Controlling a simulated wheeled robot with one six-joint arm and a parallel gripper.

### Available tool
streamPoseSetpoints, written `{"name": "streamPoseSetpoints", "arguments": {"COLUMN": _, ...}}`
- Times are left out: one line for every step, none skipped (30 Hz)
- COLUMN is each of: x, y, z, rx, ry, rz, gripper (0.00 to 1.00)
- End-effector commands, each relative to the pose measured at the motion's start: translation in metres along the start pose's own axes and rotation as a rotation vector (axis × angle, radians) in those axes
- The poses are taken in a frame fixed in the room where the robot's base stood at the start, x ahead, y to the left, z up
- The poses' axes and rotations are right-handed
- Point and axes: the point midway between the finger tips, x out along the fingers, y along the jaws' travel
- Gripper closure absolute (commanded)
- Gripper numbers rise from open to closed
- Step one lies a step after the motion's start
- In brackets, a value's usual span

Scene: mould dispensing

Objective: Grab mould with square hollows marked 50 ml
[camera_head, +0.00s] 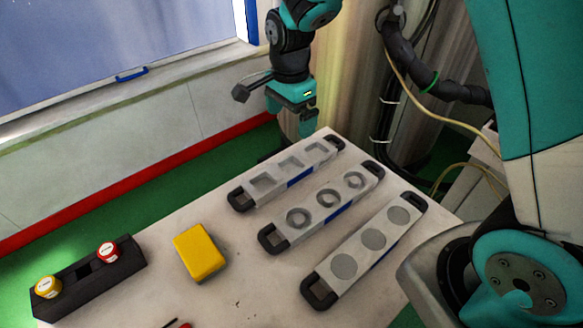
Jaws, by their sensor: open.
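The mould with square hollows (277,175) lies at the back left of three grey moulds on the white table. It has a row of three square hollows, black end handles and a blue side label. Any 50 ml marking is too small to read. My gripper (305,122) is open and empty, above and beyond the mould's far right handle (334,143). It appears apart from the mould, though the exact gap is hard to tell.
A mould with ring-shaped hollows (313,209) and one with round hollows (358,254) lie parallel in front. A yellow block (200,252) sits left. A black holder (85,285) carries a yellow-capped jar (48,287) and a red-capped jar (107,251).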

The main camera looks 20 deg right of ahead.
Motion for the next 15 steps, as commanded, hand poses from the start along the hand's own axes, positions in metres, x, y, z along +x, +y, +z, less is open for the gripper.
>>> {"name": "streamPoseSetpoints", "arguments": {"x": 0.012, "y": 0.002, "z": 0.000, "rx": -0.001, "ry": -0.001, "rz": 0.008, "gripper": 0.00}}
{"name": "streamPoseSetpoints", "arguments": {"x": 0.019, "y": 0.002, "z": 0.000, "rx": -0.002, "ry": -0.001, "rz": 0.007, "gripper": 0.00}}
{"name": "streamPoseSetpoints", "arguments": {"x": 0.029, "y": 0.002, "z": 0.000, "rx": -0.002, "ry": -0.001, "rz": 0.007, "gripper": 0.00}}
{"name": "streamPoseSetpoints", "arguments": {"x": 0.036, "y": 0.002, "z": 0.000, "rx": -0.003, "ry": -0.001, "rz": 0.008, "gripper": 0.00}}
{"name": "streamPoseSetpoints", "arguments": {"x": 0.042, "y": 0.002, "z": 0.001, "rx": -0.003, "ry": -0.001, "rz": 0.007, "gripper": 0.00}}
{"name": "streamPoseSetpoints", "arguments": {"x": 0.052, "y": 0.002, "z": 0.001, "rx": -0.003, "ry": -0.002, "rz": 0.007, "gripper": 0.00}}
{"name": "streamPoseSetpoints", "arguments": {"x": 0.058, "y": 0.002, "z": 0.001, "rx": -0.004, "ry": -0.002, "rz": 0.007, "gripper": 0.00}}
{"name": "streamPoseSetpoints", "arguments": {"x": 0.064, "y": 0.002, "z": 0.001, "rx": -0.004, "ry": -0.002, "rz": 0.006, "gripper": 0.00}}
{"name": "streamPoseSetpoints", "arguments": {"x": 0.072, "y": 0.002, "z": 0.001, "rx": -0.004, "ry": -0.002, "rz": 0.006, "gripper": 0.00}}
{"name": "streamPoseSetpoints", "arguments": {"x": 0.077, "y": 0.002, "z": 0.001, "rx": -0.004, "ry": -0.002, "rz": 0.005, "gripper": 0.00}}
{"name": "streamPoseSetpoints", "arguments": {"x": 0.082, "y": 0.002, "z": 0.001, "rx": -0.005, "ry": -0.002, "rz": 0.005, "gripper": 0.00}}
{"name": "streamPoseSetpoints", "arguments": {"x": 0.087, "y": 0.002, "z": 0.001, "rx": -0.005, "ry": -0.002, "rz": 0.003, "gripper": 0.00}}
{"name": "streamPoseSetpoints", "arguments": {"x": 0.090, "y": 0.001, "z": 0.001, "rx": -0.005, "ry": -0.002, "rz": 0.003, "gripper": 0.00}}
{"name": "streamPoseSetpoints", "arguments": {"x": 0.093, "y": 0.002, "z": 0.001, "rx": -0.005, "ry": -0.002, "rz": 0.003, "gripper": 0.00}}
{"name": "streamPoseSetpoints", "arguments": {"x": 0.095, "y": 0.002, "z": 0.001, "rx": -0.005, "ry": -0.002, "rz": 0.002, "gripper": 0.00}}
